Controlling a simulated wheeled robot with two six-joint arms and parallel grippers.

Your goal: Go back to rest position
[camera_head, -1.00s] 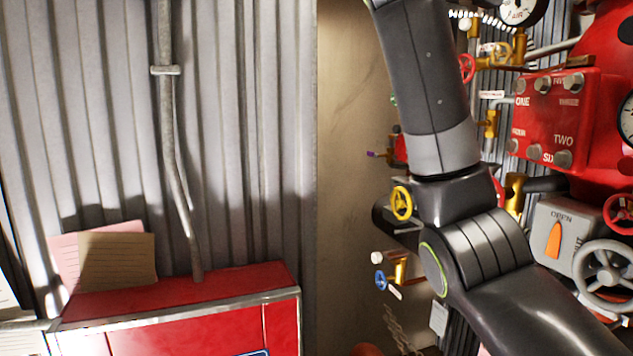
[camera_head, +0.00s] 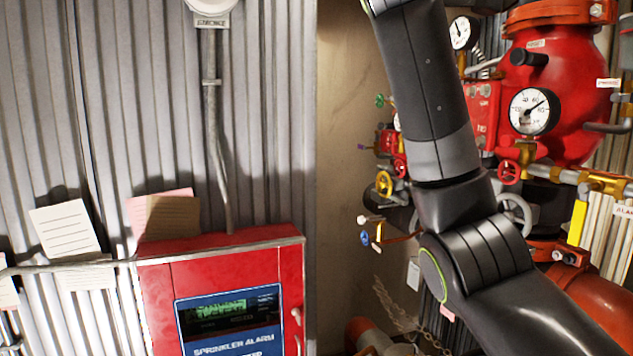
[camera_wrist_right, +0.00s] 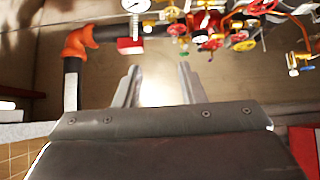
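My right arm crosses the right half of the head view, bent at a dark joint, and its gripper is hidden there. In the right wrist view my right gripper (camera_wrist_right: 158,88) shows two grey fingers spread apart with nothing between them. Beyond the fingers lies a bare, brightly lit surface. My left gripper is not in the head view.
A red sprinkler alarm cabinet (camera_head: 222,275) stands at the corrugated wall on the left. Red riser pipework with a pressure gauge (camera_head: 533,110) fills the right side behind my arm. In the wrist view, an orange-topped pipe (camera_wrist_right: 76,48) stands left of the gripper.

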